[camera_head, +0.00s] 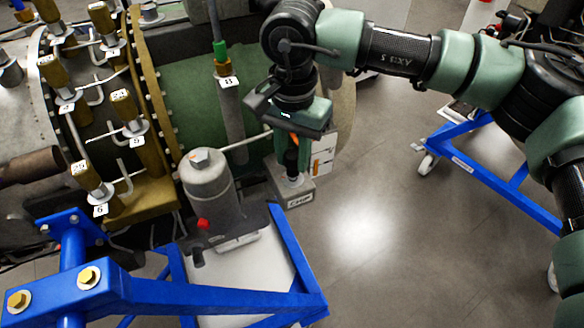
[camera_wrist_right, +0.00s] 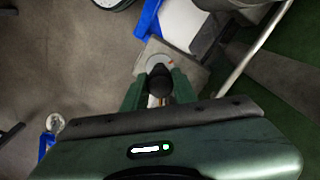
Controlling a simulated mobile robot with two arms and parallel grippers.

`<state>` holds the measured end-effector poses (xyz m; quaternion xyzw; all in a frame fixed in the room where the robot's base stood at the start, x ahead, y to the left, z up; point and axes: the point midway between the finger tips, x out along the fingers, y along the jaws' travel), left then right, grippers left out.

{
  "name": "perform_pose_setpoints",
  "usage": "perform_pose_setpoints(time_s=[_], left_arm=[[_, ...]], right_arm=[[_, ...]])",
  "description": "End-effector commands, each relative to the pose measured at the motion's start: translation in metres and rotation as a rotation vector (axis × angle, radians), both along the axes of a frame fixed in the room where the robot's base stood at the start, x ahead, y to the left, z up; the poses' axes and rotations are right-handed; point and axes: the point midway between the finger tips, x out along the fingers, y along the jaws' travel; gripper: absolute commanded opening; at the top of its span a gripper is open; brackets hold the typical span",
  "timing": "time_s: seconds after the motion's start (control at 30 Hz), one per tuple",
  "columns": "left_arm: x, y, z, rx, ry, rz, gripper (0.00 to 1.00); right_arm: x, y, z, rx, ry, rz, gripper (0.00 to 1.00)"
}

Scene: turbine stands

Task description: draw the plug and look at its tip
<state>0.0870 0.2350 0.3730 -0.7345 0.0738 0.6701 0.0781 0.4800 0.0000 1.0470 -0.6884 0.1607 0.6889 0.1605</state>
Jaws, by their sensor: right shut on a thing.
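My right gripper (camera_head: 291,160) points down, its green fingers shut on a dark plug (camera_head: 291,156) with an orange part near its top. Below it is a grey box (camera_head: 276,180) with a pale round disc on top and a small printed label on its front. In the right wrist view the plug (camera_wrist_right: 159,82) is between the two fingers (camera_wrist_right: 159,94), and the disc (camera_wrist_right: 159,62) lies just beyond it. The plug's lower end is over the disc; I cannot tell whether it touches or sits in it. The tip is hidden. My left gripper is not in view.
The turbine casing (camera_head: 185,115) with several numbered brass fittings stands left. A grey cylinder (camera_head: 207,180) with a red knob is left of the box. A blue stand frame (camera_head: 150,290) crosses the front, another (camera_head: 500,175) stands right. Open floor (camera_head: 390,235) lies between.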

Motion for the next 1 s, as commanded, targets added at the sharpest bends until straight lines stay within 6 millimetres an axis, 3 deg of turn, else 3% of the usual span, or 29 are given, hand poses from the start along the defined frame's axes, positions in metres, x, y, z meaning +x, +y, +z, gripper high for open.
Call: perform_pose_setpoints(time_s=[0.7,1.0], left_arm=[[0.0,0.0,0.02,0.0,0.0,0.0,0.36],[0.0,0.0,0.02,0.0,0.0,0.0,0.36]], right_arm=[[0.0,0.0,0.044,0.001,0.0,0.0,0.0],[0.0,0.0,0.045,0.001,0.0,0.0,0.0]])
